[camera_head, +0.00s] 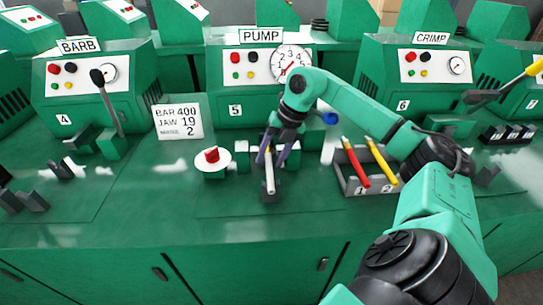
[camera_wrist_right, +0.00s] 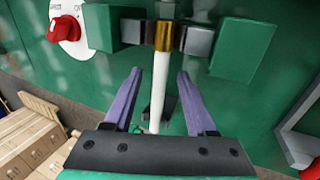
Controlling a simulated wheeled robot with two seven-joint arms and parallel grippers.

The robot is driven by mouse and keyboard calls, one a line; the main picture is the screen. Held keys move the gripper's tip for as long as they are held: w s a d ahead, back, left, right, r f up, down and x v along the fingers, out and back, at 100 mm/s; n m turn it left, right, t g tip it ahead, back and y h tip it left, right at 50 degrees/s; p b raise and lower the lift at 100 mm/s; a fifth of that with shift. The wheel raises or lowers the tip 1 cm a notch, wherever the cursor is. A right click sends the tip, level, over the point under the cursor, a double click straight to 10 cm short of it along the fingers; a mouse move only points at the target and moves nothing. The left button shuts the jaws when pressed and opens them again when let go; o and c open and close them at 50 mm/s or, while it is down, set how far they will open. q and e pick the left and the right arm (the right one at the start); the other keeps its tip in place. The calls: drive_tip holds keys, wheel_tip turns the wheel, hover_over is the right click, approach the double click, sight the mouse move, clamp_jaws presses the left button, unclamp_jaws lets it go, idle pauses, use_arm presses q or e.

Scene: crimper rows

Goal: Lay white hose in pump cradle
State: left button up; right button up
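The white hose (camera_head: 269,174) is at the pump station, in front of the panel marked PUMP (camera_head: 261,36). In the right wrist view the white hose (camera_wrist_right: 166,85) has a brass end (camera_wrist_right: 164,36) between two dark grey blocks of the pump cradle (camera_wrist_right: 198,41). A dark support shows beside and under the hose. My right gripper (camera_wrist_right: 159,72) is open, its two purple fingers either side of the hose with gaps on both sides. The gripper also shows from above in the head view (camera_head: 272,160). My left gripper is not in view.
A grey tray (camera_head: 349,188) to the right holds a red hose (camera_head: 355,163) and a yellow hose (camera_head: 381,162). A red knob (camera_head: 212,155) on a white disc stands left of the cradle. A card (camera_head: 178,121) stands behind it. The front bench top is clear.

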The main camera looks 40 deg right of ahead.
drive_tip(key=p+v, duration=0.3)
drive_tip(key=v, duration=1.1)
drive_tip(key=shift+r, duration=0.25)
drive_tip(key=shift+d, duration=0.1)
